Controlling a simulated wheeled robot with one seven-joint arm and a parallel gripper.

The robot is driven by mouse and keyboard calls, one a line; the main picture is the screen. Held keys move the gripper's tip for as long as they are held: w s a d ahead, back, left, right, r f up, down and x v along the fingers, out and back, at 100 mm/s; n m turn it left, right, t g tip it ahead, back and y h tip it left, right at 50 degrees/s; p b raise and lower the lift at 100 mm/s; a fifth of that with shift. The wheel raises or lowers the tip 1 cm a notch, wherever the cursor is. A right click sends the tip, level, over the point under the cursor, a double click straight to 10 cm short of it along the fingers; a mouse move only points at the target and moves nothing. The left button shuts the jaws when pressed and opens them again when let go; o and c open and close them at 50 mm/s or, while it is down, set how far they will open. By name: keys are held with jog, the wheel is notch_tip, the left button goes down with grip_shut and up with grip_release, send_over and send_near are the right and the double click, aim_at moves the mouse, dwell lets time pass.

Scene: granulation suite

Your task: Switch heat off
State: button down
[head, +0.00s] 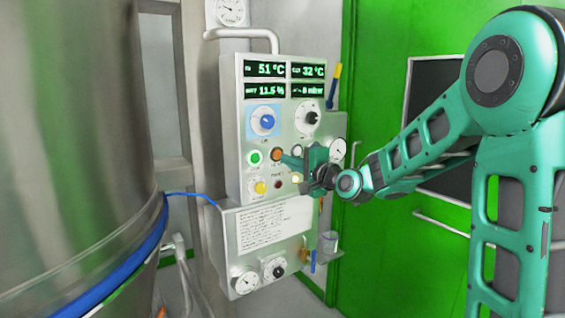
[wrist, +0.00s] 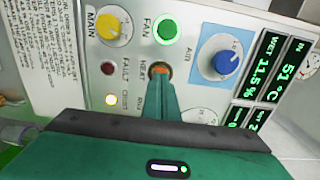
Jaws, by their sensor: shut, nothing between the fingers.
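Whether the button is lit is unclear.
Close by are the yellow main knob (wrist: 115,30), the red fault lamp (wrist: 108,68), a lit lamp (wrist: 111,100) and the blue air knob (wrist: 222,63). Displays above read 51 °C, 32 °C and 11.5 %. A large steel vessel (head: 70,150) stands left.

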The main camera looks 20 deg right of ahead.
jog(key=v, duration=1)
jog(key=shift+d, duration=0.2)
jog(key=shift+w, duration=0.15)
jog(key=s+d+f+n+g+h, duration=0.25)
jog(key=s+d+f+g, duration=0.2)
jog(key=s+f, duration=0.35)
jog(key=s+d+f+n+g+h, duration=0.2)
jog(key=s+d+f+n+g, duration=0.25)
jog(key=s+f, duration=0.4)
jog(key=s+d+f+g, duration=0.1)
jog(key=s+g, duration=0.1)
jog(key=s, duration=0.5)
jog(key=s+d+f+g, duration=0.1)
jog(key=s+f+g, duration=0.1)
jog(key=s, duration=0.6)
jog(key=s+d+f+g+h, duration=0.1)
jog(key=s+d+g, duration=0.1)
jog(key=s+g, duration=0.2)
jog(key=s, duration=0.3)
jog(key=shift+s+f+n, duration=0.25)
jog(key=shift+s+n, duration=0.1)
jog(key=shift+n, duration=0.05)
jog(key=shift+d, duration=0.15)
